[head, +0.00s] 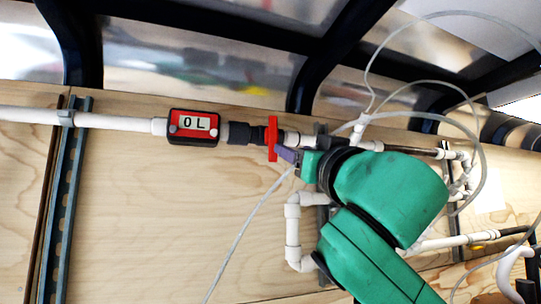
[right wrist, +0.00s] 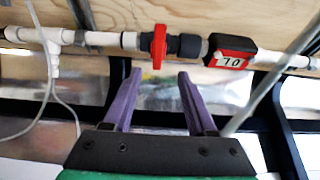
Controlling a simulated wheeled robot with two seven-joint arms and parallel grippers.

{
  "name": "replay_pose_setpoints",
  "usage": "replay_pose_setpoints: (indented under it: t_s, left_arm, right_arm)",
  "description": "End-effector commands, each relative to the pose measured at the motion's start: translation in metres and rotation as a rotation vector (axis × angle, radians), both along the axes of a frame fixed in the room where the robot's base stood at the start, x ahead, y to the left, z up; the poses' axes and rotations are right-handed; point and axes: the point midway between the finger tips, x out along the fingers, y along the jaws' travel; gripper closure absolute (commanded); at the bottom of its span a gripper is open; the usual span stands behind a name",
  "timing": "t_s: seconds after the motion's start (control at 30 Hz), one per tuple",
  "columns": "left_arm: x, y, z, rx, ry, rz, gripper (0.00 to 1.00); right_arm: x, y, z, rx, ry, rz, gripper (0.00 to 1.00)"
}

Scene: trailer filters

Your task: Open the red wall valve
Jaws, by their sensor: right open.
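The red wall valve (head: 272,138) has a red handle on the white pipe along the wooden wall, just right of the black coupling. In the right wrist view the red valve (right wrist: 159,46) shows ahead of the fingers, with its handle across the pipe. My right gripper (head: 287,154) is at the valve in the head view, its purple fingers partly hidden by its own green wrist. In the right wrist view the two purple fingers of the right gripper (right wrist: 161,75) are apart, with nothing between them. Whether a finger touches the handle cannot be told. My left gripper is not in view.
White pipes (head: 292,225) bend below my wrist. Thin clear tubes (head: 246,228) hang across the wall. A metal strut (head: 67,200) stands at left.

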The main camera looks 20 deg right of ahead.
Motion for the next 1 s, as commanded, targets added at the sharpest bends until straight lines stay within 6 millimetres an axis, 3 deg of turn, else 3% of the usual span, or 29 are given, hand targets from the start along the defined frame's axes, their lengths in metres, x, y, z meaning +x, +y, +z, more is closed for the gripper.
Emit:
replay_pose_setpoints:
  t_s: [0.17, 0.4, 0.6, 0.73, 0.97, 1.0]
  left_arm:
    - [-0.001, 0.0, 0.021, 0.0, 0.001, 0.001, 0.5]
    - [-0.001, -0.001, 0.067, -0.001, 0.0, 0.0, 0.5]
    - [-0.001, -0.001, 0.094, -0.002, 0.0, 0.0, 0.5]
    - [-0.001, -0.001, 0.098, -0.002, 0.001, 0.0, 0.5]
    - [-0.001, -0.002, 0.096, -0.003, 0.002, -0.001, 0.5]
    - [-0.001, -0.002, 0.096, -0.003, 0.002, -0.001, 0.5]
  right_arm:
    - [0.022, 0.001, 0.016, 0.002, 0.003, -0.002, 0.43]
    - [0.081, 0.005, 0.045, 0.001, 0.004, -0.003, 0.43]
    - [0.121, 0.008, 0.058, 0.0, 0.001, -0.002, 0.43]
    - [0.132, 0.009, 0.058, -0.001, 0.0, 0.0, 0.43]
    - [0.133, 0.009, 0.056, -0.001, -0.001, 0.0, 0.43]
    - [0.133, 0.009, 0.056, -0.001, -0.001, 0.0, 0.54]
